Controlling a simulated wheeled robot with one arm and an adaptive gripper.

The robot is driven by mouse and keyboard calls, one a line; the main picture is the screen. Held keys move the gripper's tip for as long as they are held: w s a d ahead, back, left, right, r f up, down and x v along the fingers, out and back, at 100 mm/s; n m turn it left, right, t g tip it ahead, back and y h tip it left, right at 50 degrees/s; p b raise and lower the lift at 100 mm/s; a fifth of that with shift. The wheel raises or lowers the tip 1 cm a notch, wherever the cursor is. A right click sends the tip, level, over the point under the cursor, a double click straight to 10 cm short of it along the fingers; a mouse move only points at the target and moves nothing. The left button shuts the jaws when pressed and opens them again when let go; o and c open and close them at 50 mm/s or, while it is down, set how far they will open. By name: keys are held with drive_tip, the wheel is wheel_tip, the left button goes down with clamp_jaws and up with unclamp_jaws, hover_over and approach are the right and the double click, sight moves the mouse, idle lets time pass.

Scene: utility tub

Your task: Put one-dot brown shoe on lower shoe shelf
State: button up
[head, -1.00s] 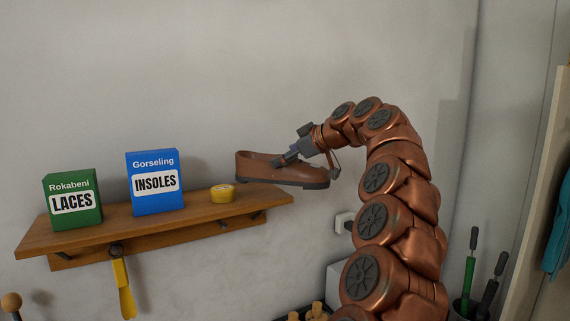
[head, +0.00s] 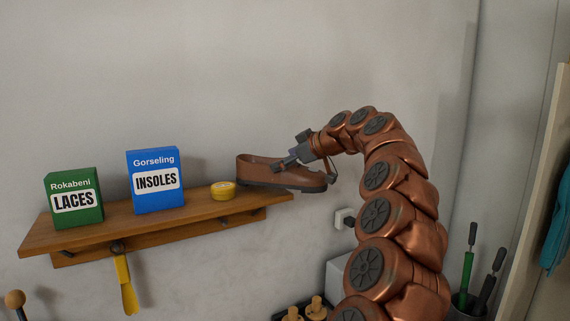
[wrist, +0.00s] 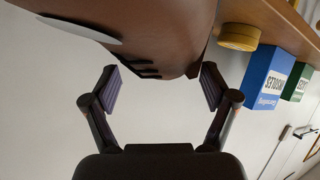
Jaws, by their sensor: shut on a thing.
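The brown shoe (head: 308,179) is at the right end of the wooden wall shelf (head: 130,213) in the head view, heel to the left and toe to the right past the shelf's end. I cannot tell whether its sole touches the shelf. My gripper (head: 291,161) is shut on the shoe from the upper right. In the wrist view the shoe (wrist: 165,25) fills the top, with one pale oval mark on it, and my gripper's fingers (wrist: 160,88) are at its near edge. I cannot make out a lower shoe shelf in these views.
On the wall shelf stand a green laces box (head: 75,198), a blue insoles box (head: 154,180) and a yellow round tin (head: 222,190), the tin close to the shoe's heel. A yellow-handled tool (head: 124,285) hangs below. A bin with long handles (head: 468,302) is at lower right.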

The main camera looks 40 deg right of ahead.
drive_tip(key=shift+f, duration=0.65)
drive_tip(key=shift+f, duration=0.15)
drive_tip(key=o, duration=1.6)
drive_tip(key=b+v, duration=0.2)
drive_tip(key=v, duration=1)
drive_tip(key=shift+b, duration=0.3)
